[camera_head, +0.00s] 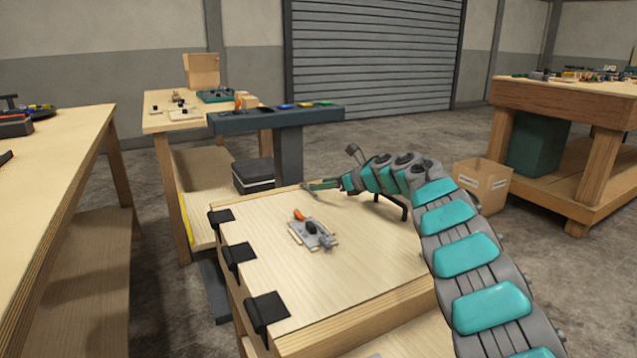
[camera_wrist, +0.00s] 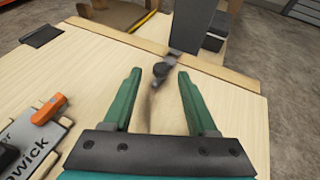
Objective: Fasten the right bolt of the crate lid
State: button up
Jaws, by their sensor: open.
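The crate lid (camera_head: 345,265) is a pale wooden panel with black hinges along its left side; it lies flat and also fills much of the wrist view (camera_wrist: 90,75). In the wrist view, a small grey bolt-like piece with a round knob (camera_wrist: 160,69) sits near the lid's far edge. My gripper (camera_head: 318,184) is open over the far part of the lid. In the wrist view its green fingers (camera_wrist: 158,76) point toward the knob, which appears between their tips; I cannot tell whether they touch it.
A dark console (camera_head: 285,118) on a post stands beyond the crate. A black bar handle (camera_head: 404,209) shows under my arm. A cardboard box (camera_head: 483,183) stands on the floor.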

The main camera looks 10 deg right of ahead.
jog(key=shift+p+x, duration=0.3)
jog(key=shift+x, duration=0.9)
grip_shut()
dwell(0.7)
